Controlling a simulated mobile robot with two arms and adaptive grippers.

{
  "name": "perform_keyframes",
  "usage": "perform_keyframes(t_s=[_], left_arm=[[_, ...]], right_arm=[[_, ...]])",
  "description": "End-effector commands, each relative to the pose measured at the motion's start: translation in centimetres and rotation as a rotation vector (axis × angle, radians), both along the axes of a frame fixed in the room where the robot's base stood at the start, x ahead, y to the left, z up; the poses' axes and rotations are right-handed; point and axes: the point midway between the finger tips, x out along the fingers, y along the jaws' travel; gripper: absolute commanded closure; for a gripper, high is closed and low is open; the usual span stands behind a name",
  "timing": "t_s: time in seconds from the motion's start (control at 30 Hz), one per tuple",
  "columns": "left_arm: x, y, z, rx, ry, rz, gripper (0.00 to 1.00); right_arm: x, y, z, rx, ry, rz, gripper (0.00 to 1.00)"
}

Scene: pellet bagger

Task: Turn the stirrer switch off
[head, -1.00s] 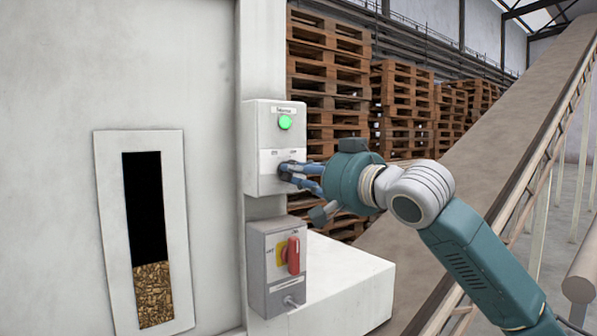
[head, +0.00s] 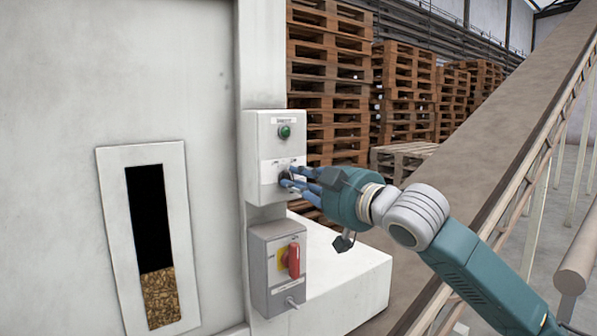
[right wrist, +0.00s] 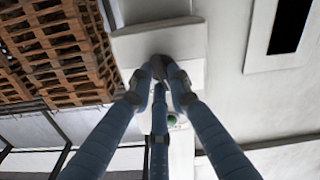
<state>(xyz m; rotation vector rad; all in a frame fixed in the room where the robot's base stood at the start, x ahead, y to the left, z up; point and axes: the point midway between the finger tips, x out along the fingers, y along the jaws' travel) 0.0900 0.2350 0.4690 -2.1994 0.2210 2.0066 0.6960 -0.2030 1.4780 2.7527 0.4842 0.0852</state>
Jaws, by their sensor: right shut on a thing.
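The stirrer control box (head: 262,155) is white and is mounted on the light post beside the machine wall. A green lamp (head: 285,132) near its top looks dark, not lit. The stirrer switch (head: 284,177) is a small dark knob on the lower part of the box, mostly hidden by my fingers. My right gripper (head: 287,178) is shut on the switch, with its blue fingers around the knob. In the right wrist view the fingers (right wrist: 160,75) meet at the dark knob against the white box. My left gripper is not in view.
A grey box with a red rotary handle (head: 293,261) on a yellow plate is just below. A sight window (head: 160,300) shows pellets low in the machine. A white block (head: 345,275) juts out at lower right. Pallet stacks (head: 330,80) and a sloping conveyor (head: 480,150) stand behind.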

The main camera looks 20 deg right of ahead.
Motion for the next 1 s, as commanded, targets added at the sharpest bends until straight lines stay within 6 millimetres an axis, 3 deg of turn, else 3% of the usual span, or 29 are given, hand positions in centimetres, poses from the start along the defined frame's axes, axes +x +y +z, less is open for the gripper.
perform_keyframes(t_s=[0.3, 0.9, 0.93, 1.0], left_arm=[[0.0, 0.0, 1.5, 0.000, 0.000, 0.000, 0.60], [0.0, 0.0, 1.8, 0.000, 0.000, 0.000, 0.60], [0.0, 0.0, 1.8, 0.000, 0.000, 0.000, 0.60], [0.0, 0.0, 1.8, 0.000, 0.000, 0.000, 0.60]], right_arm=[[0.0, 0.0, 0.2, -0.140, -0.051, -0.001, 1.00], [0.0, 0.1, 0.0, -0.180, -0.065, 0.000, 1.00], [0.0, 0.1, 0.0, -0.180, -0.065, 0.000, 0.81], [0.0, 0.1, 0.0, -0.179, -0.065, 0.000, 0.67]])
